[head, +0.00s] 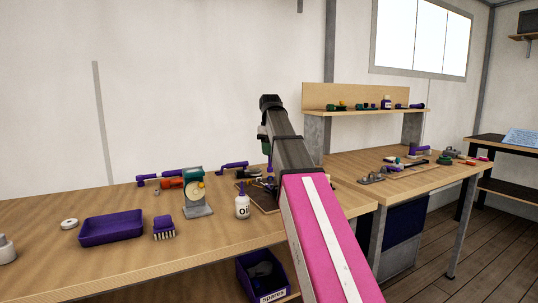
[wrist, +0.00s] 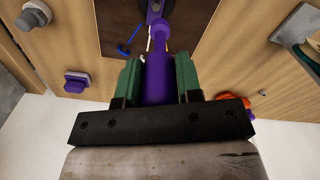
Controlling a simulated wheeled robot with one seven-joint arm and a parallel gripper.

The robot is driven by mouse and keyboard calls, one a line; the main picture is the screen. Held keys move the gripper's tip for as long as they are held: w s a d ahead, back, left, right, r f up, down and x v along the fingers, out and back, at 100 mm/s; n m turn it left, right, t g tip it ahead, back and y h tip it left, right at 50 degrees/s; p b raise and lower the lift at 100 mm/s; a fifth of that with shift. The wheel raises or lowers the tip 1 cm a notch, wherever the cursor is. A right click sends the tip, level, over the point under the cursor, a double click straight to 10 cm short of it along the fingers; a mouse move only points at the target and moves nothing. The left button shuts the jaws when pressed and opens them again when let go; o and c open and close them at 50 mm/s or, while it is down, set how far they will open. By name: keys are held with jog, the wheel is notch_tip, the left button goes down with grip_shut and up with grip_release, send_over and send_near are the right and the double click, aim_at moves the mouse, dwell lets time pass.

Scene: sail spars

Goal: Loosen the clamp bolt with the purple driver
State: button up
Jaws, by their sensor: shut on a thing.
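My gripper (wrist: 157,82) has green fingers on both sides of the purple driver (wrist: 158,70) and is shut on it. The driver points away from the wrist, over a dark brown board (wrist: 118,22). Its far end meets or overlaps a purple and black rounded part (wrist: 153,10) at the top edge; I cannot tell whether they touch. The clamp bolt cannot be made out. In the head view my arm hides most of the gripper, and a small purple piece (head: 270,166) shows below it above the board.
On the bench (head: 60,208) stand an oil bottle (head: 242,206), a green tool on a grey stand (head: 196,192), a brush (head: 164,229) and a purple tray (head: 112,228). A blue hooked tool (wrist: 130,40) lies on the board.

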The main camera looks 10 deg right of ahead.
jog(key=shift+d, duration=0.45)
jog(key=shift+f, duration=2.25)
jog(key=shift+f, duration=1)
